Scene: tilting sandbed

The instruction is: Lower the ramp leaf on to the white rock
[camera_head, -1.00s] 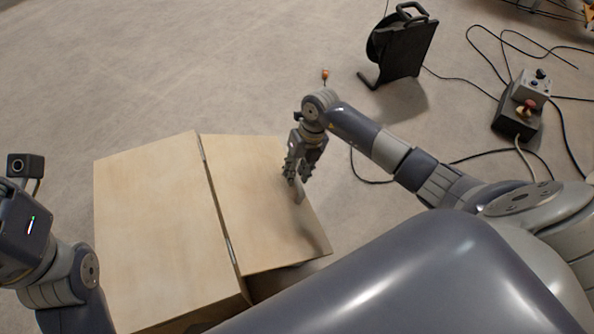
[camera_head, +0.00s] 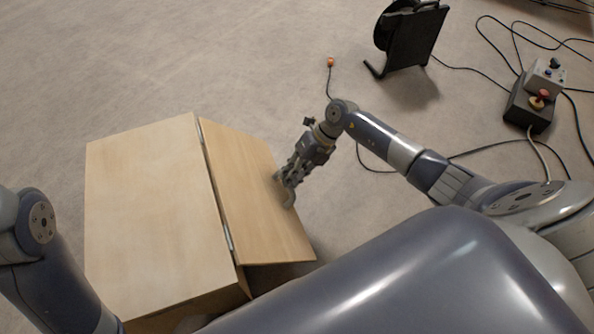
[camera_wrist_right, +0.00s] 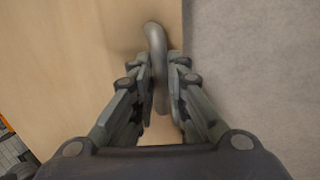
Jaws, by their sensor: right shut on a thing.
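The ramp leaf (camera_head: 255,205) is a pale wooden panel hinged to the right side of a wooden box top (camera_head: 150,215). It slopes down to the right from the hinge. A grey curved handle (camera_head: 289,198) stands near its outer edge. My right gripper (camera_head: 282,178) is shut on this handle; in the right wrist view the handle (camera_wrist_right: 157,45) runs between both fingers (camera_wrist_right: 160,85). No white rock can be made out in either view. My left arm shows at the left edge, but its gripper is out of view.
A black cable reel (camera_head: 410,40) stands at the back. The grey floor (camera_head: 240,80) behind the box is clear.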

